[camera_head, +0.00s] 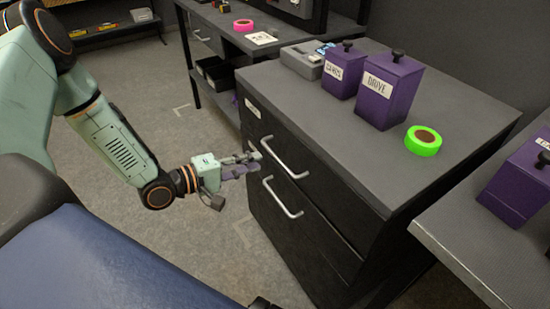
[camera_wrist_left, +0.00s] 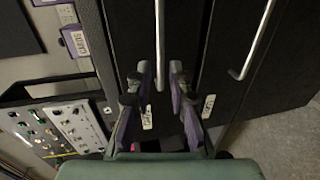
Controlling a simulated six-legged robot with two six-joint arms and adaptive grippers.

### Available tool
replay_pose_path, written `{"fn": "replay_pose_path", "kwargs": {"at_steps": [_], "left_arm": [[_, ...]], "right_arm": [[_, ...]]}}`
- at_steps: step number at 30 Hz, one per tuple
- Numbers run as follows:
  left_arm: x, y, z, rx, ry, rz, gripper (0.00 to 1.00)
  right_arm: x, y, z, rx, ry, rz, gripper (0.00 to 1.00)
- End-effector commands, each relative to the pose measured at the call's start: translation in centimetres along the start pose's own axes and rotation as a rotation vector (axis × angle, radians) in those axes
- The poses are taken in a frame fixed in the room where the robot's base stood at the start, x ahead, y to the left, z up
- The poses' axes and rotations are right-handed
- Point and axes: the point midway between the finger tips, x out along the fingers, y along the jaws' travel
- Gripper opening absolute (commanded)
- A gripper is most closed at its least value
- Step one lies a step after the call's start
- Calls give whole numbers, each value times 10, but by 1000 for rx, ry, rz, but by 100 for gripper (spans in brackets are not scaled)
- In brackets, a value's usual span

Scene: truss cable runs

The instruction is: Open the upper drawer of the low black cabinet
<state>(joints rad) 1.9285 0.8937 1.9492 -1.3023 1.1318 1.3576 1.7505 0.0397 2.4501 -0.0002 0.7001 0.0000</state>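The low black cabinet (camera_head: 335,205) has a grey top and two drawer fronts showing. The upper drawer (camera_head: 320,185) looks closed, with a silver bar handle (camera_head: 286,160); the lower handle (camera_head: 282,198) is below it. My left gripper (camera_head: 256,160) is open and empty in front of the drawer fronts, near the far end of the upper handle. In the left wrist view its two fingers (camera_wrist_left: 160,85) stand apart, and the upper handle (camera_wrist_left: 160,45) runs between them in the picture. I cannot tell if they touch it. My right gripper is not clearly in view.
Purple boxes (camera_head: 390,90), a green tape roll (camera_head: 423,140) and a grey device (camera_head: 302,60) stand on the cabinet. A bench (camera_head: 215,30) with pink tape (camera_head: 243,25) is behind. Another table (camera_head: 480,245) stands right. The floor (camera_head: 215,255) before the drawers is clear.

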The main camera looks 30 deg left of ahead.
Motion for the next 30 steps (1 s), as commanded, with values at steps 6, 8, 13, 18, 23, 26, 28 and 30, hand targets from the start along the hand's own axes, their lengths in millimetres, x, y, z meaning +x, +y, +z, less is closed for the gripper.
{"fn": "replay_pose_path", "kwargs": {"at_steps": [6,8,13,18,23,26,28,30], "left_arm": [[25,-3,6,4,-7,-1,20],[34,-4,6,4,-7,-3,20],[56,-3,6,5,-6,-1,20],[70,-2,5,3,-5,-2,20],[76,-1,3,2,-3,-2,20],[76,0,2,1,-2,-2,20],[76,0,1,1,-2,-2,20],[76,0,1,1,-2,-2,20]], "right_arm": [[17,0,0,1,-1,0,40],[22,0,0,1,-1,0,40],[32,0,0,0,-1,0,40],[38,0,0,0,-1,0,40],[40,0,0,0,-1,0,40],[40,0,0,0,-1,0,40],[40,0,0,0,-1,0,40],[40,0,0,0,0,0,40]]}}
